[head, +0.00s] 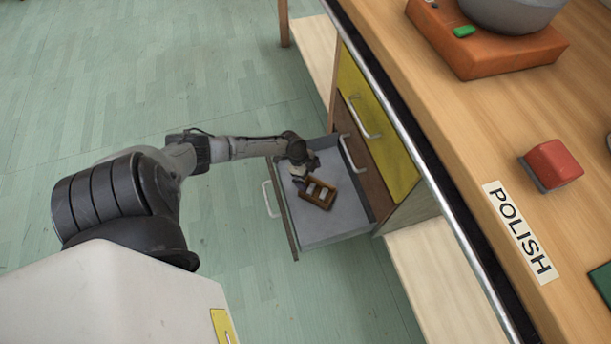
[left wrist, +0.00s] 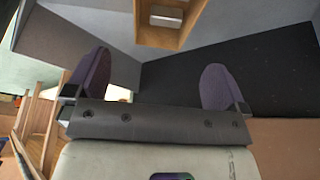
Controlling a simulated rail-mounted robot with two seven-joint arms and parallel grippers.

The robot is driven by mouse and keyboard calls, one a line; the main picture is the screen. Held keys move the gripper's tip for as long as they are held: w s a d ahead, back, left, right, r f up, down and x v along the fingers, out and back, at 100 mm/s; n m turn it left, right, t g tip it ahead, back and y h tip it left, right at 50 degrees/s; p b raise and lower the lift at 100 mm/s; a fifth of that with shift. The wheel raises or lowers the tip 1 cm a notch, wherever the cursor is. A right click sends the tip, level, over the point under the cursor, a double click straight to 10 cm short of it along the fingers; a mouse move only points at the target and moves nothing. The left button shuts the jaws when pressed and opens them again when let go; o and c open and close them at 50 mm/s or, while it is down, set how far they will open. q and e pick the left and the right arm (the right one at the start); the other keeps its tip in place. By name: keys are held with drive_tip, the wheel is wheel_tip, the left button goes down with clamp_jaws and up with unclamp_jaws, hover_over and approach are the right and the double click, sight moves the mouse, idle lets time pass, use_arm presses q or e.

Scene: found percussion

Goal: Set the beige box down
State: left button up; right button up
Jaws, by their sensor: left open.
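A small tan-brown wooden box (head: 316,205), the nearest match to the beige box, lies on the floor of the open grey drawer (head: 338,229). It has an open frame with pale parts inside. It also shows at the top of the left wrist view (left wrist: 140,26), partly cut off by the frame edge. My left gripper (head: 303,172) is over the drawer, just beyond the box. In the left wrist view its two purple-padded fingers (left wrist: 155,82) are spread wide with nothing between them, apart from the box. My right gripper is not in view.
The drawer sticks out from a cabinet with yellow fronts (head: 368,115) under a wooden worktop (head: 450,130). On top are an orange block with a grey bowl (head: 508,15), a red block (head: 553,162) and a POLISH label (head: 520,232). The green floor (head: 90,60) at left is clear.

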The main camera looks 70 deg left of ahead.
use_arm(q)
drive_tip(key=s+d+r, duration=0.1)
drive_tip(key=s+d, duration=0.2)
drive_tip(key=d, duration=0.5)
drive_tip(key=s+d+r+n+g, duration=0.1)
drive_tip(key=s+d+r, duration=0.15)
drive_tip(key=d, duration=0.55)
drive_tip(key=s+d+r, duration=0.1)
drive_tip(key=s+d, duration=0.3)
drive_tip(key=d, duration=0.3)
drive_tip(key=s+d+r+n+t+y, duration=0.1)
drive_tip(key=s+r+n, duration=0.2)
drive_tip(key=r, duration=0.4)
drive_tip(key=s+d+r+n+t+y, duration=0.1)
drive_tip(key=s+r+n+y, duration=0.1)
drive_tip(key=r, duration=0.5)
drive_tip(key=s+n, duration=0.1)
drive_tip(key=n, duration=0.1)
drive_tip(key=shift+n, duration=0.3)
drive_tip(key=shift+a+r, duration=0.1)
drive_tip(key=shift+r, duration=0.05)
